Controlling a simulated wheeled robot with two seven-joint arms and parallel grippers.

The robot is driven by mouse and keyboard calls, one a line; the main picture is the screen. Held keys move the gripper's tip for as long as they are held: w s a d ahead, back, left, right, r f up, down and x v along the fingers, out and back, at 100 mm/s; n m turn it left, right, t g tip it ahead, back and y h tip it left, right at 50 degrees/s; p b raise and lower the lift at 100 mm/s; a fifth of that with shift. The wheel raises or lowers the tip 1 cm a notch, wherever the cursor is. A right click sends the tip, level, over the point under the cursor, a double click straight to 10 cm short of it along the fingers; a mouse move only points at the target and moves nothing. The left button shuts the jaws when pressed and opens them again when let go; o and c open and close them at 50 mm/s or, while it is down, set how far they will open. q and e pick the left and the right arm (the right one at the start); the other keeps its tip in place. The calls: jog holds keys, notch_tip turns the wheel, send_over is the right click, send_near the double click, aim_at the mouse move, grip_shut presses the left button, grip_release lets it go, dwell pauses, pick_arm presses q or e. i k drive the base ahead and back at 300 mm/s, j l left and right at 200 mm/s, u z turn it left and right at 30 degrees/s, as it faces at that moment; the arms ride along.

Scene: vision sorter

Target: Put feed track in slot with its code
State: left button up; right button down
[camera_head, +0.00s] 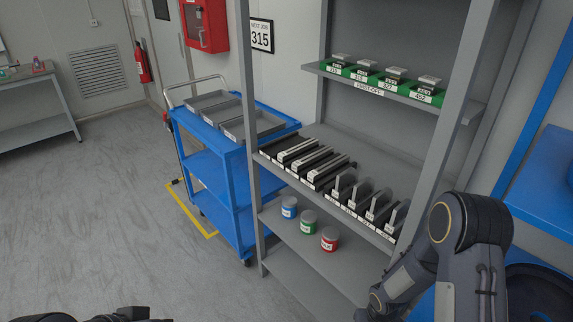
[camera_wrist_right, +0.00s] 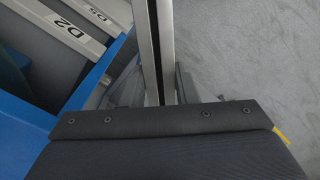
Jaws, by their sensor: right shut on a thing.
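In the right wrist view a long, pale metal feed track (camera_wrist_right: 147,45) with a dark groove stands between the fingers of my right gripper (camera_wrist_right: 155,90), which is shut on it. The track runs out of the top of that view; no code on it is readable. In the head view my right arm reaches down at lower right, and its gripper and the track are out of sight. A row of dark slots (camera_head: 276,164) with small white labels lies on the middle shelf. Several pale tracks (camera_head: 297,150) lie in that row. The labels are too small to read.
Grey label-bearing rails (camera_wrist_right: 70,30), one marked D2, and a blue edge (camera_wrist_right: 25,112) are close left of the track. Upright grey plates (camera_head: 377,203) share the slot shelf. Paint tins (camera_head: 308,222) stand below. A blue cart (camera_head: 207,165) stands left. A wall sign (camera_head: 261,36) reads 315.

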aim_at(285, 146)
jog(key=i+j, duration=0.25)
jog(key=i+j+z, duration=0.1)
jog(key=i+j, duration=0.2)
jog(key=j, duration=0.2)
jog(key=i+j, duration=0.25)
jog(key=j, duration=0.15)
jog(key=i+j+z, duration=0.1)
jog(key=i+j, duration=0.15)
jog(key=j, duration=0.15)
